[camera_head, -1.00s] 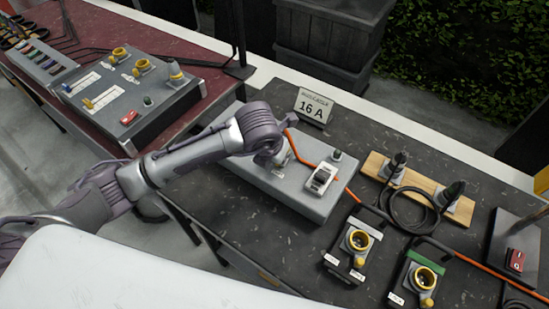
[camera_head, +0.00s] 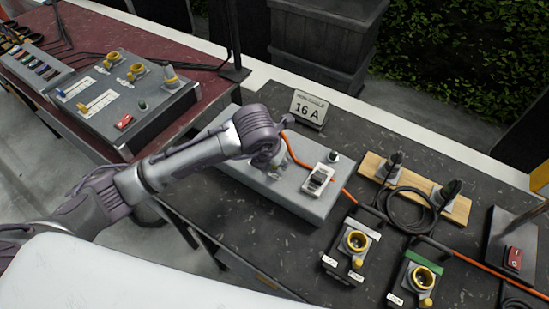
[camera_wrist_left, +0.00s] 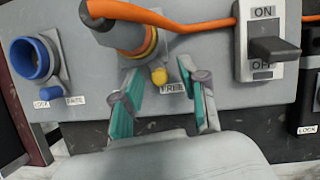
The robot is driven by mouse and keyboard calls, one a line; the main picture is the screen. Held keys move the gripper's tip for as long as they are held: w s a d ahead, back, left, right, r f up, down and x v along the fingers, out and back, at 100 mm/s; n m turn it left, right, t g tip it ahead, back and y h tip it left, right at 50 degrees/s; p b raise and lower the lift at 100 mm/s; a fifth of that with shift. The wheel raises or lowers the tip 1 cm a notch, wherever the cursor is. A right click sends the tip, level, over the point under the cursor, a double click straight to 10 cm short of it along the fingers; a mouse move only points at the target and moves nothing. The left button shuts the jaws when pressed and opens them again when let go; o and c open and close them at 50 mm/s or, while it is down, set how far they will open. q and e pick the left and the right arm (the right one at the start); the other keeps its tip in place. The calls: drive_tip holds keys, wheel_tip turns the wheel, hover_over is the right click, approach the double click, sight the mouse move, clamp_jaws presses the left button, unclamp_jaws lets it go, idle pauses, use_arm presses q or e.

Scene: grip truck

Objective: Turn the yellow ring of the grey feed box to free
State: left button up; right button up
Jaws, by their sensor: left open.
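The grey feed box (camera_head: 310,205) lies on the dark table; it also fills the left wrist view (camera_wrist_left: 205,45). An orange-cabled plug (camera_wrist_left: 125,35) sits in its socket, with the yellow ring (camera_wrist_left: 151,47) around the base. The ring's yellow lug (camera_wrist_left: 158,76) points down, just up and left of the FREE label (camera_wrist_left: 172,88). My left gripper (camera_wrist_left: 160,76) is open, its teal-padded fingers on either side of the lug; contact cannot be told. In the head view my left wrist hides the ring. My right gripper is not in view.
A blue ring socket (camera_wrist_left: 32,58) is left on the box, and a black ON/OFF switch (camera_wrist_left: 272,48) right. Two yellow-ringed sockets (camera_head: 356,241) (camera_head: 423,277) stand on the table nearby. A 16 A sign (camera_head: 308,109) stands behind the box.

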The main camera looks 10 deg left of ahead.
use_arm(q)
drive_tip(key=d+v, duration=0.1)
drive_tip(key=v, duration=1.1)
drive_tip(key=shift+a, duration=0.45)
